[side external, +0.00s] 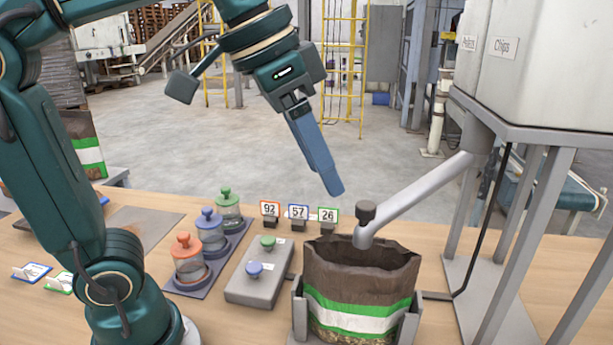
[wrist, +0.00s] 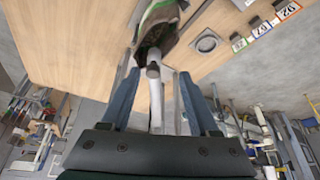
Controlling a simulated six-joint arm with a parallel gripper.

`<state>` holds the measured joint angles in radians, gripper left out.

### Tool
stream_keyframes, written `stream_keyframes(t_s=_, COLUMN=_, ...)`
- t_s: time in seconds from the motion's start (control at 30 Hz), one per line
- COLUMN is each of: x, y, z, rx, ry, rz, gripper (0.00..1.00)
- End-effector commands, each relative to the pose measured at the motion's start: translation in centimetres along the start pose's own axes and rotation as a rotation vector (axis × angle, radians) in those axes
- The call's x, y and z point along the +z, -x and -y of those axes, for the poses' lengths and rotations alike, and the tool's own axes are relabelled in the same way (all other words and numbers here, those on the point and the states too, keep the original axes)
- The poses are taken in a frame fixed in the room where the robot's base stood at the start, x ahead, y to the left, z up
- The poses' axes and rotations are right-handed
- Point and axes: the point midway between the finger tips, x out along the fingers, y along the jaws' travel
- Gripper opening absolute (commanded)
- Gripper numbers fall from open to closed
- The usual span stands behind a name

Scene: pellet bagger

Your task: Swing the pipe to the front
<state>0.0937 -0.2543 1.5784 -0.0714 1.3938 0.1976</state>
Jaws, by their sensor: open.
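The grey pipe (side external: 420,188) slopes down from the hopper and ends over the mouth of the open brown bag (side external: 350,318). A dark knob (side external: 366,211) stands on the pipe's lower end. My gripper (side external: 333,188) is open and empty, above and left of the knob, apart from it. In the wrist view the pipe (wrist: 156,98) shows between the fingers of my gripper (wrist: 159,76), with the knob (wrist: 153,70) near the fingertips' level in the picture. The bag (wrist: 160,25) is beyond them. The side view shows the fingers nearly overlapping each other.
The white hopper (side external: 550,65) on its grey frame (side external: 528,215) stands right. A grey button box (side external: 255,285), several lidded jars (side external: 191,262) and number cards (side external: 298,213) are left of the bag. A grey plate with a round opening (wrist: 207,41) lies beside the bag.

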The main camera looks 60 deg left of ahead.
Motion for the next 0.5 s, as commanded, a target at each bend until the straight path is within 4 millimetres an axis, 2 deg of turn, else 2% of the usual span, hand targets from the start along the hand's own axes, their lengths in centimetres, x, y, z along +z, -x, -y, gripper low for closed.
stream_keyframes(t_s=0.1, x=-2.1, y=-0.2, z=-0.4, rx=0.021, ry=-0.033, rz=0.012, gripper=0.61)
stream_keyframes(t_s=0.2, x=-3.0, y=-0.8, z=-0.6, rx=0.029, ry=-0.044, rz=0.018, gripper=0.61)
stream_keyframes(t_s=0.5, x=-2.8, y=-3.4, z=-0.9, rx=0.036, ry=-0.050, rz=0.041, gripper=0.61)
